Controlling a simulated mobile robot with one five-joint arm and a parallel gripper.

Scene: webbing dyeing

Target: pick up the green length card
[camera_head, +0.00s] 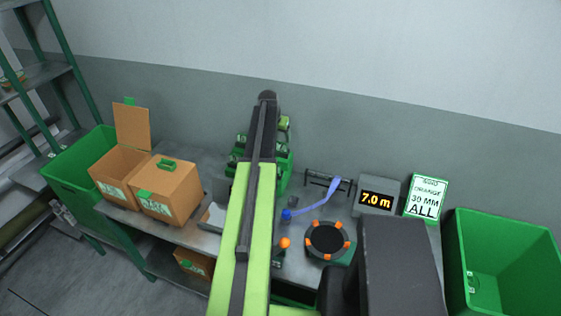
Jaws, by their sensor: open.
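I cannot tell for certain which thing is the green length card. A white sign with a green border (427,197) stands at the back right of the bench and reads "ORANGE", "30 MM" and "ALL". Small green pieces show on the cardboard boxes at left, one on top of the closed box (166,163). My lime-green and dark arm reaches up the middle of the view and hides part of the bench. I cannot make out my gripper's jaws.
A display (376,198) reads 7.0 m. Beside it are a dark round device with orange blocks (327,240) and a blue strap (320,204). Green bins stand at right (458,262) and left (78,160). An open cardboard box (118,172) and the closed one sit on the bench's left end.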

